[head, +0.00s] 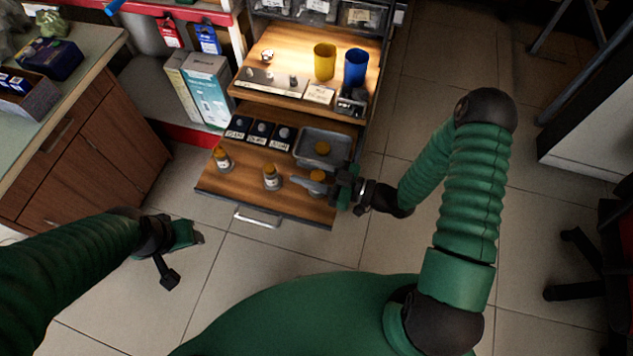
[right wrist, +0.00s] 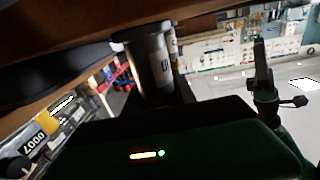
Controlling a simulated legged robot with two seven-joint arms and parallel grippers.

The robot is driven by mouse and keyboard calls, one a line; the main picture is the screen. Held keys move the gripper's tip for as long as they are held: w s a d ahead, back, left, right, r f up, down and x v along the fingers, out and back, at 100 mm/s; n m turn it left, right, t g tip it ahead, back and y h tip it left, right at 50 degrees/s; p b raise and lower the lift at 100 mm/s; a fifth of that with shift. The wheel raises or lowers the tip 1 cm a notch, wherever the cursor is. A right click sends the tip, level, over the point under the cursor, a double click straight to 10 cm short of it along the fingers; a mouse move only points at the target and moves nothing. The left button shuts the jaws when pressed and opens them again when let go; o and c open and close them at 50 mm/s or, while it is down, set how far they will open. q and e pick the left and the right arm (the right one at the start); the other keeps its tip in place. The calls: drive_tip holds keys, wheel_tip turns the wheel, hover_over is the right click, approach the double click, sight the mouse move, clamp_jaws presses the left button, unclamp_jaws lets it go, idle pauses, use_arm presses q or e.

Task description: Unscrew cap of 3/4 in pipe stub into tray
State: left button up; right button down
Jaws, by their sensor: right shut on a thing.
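Three labelled pipe stubs stand in a row on the pulled-out lower drawer: the left stub (head: 222,160), the middle stub (head: 270,178) and the right stub, each with a brass-coloured top. My right gripper (head: 317,182) is shut at the top of the right stub, around its brass cap (head: 318,174), partly hidden by the fingers. The right wrist view shows the stub's grey body (right wrist: 150,65); its cap end is hidden behind my gripper.
Small dark boxes with labels (head: 260,132) stand left of the tray. The upper shelf (head: 290,58) carries a yellow cup (head: 324,61), a blue cup (head: 355,67) and small fittings. A cabinet (head: 85,145) stands at left, a chair (head: 585,260) at right. Floor in front is clear.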

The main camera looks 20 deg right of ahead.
idle(0.7)
drive_tip(key=shift+r, duration=0.3)
drive_tip(key=s+d+r+p, duration=0.2)
drive_tip(key=s+d, duration=0.1)
drive_tip(key=s, duration=0.4)
drive_tip(key=s+d+r+p, duration=0.2)
drive_tip(key=s+d, duration=0.1)
drive_tip(key=s, duration=0.5)
drive_tip(key=w+d+r+m+t+h, duration=0.1)
drive_tip(key=w+r+m+t+h, duration=0.15)
drive_tip(key=w, duration=0.35)
drive_tip(key=w+d+r+m+t+h, duration=0.1)
drive_tip(key=w+d+m+t+h, duration=0.15)
drive_tip(key=w, duration=0.35)
wheel_tip(320, 180, up, 12)
drive_tip(key=p, duration=1.9)
drive_tip(key=shift+w+a+r, duration=0.15)
drive_tip(key=shift+a, duration=0.15)
